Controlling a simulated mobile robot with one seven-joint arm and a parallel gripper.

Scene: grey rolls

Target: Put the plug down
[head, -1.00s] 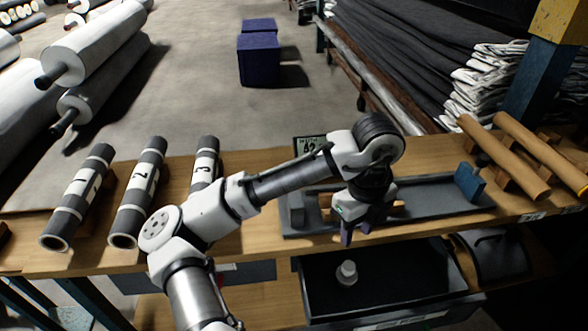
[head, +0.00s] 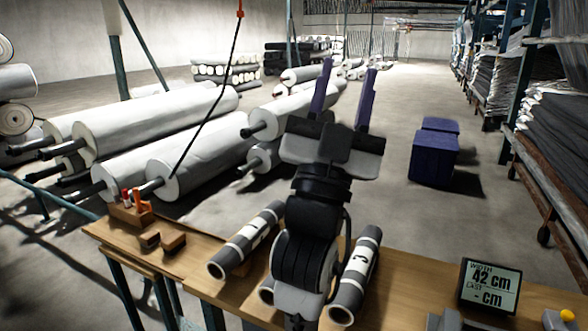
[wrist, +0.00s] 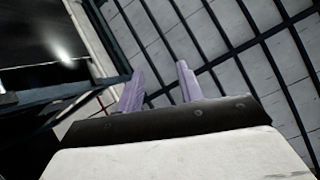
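My gripper (head: 349,68) is raised above the bench in the head view, its two purple fingers pointing up and well apart. Nothing shows between them. The wrist view also shows the fingers (wrist: 160,70) apart and empty, against a tiled or panelled ceiling. I cannot make out a plug in either current view.
Grey rolls with white bands (head: 247,240) (head: 356,275) lie on the wooden bench (head: 415,280), one mostly hidden behind my arm. A display (head: 490,287) reads 42 cm. A wooden block with red-handled tools (head: 130,212) stands left. Large white rolls (head: 150,125) and blue boxes (head: 433,157) lie beyond.

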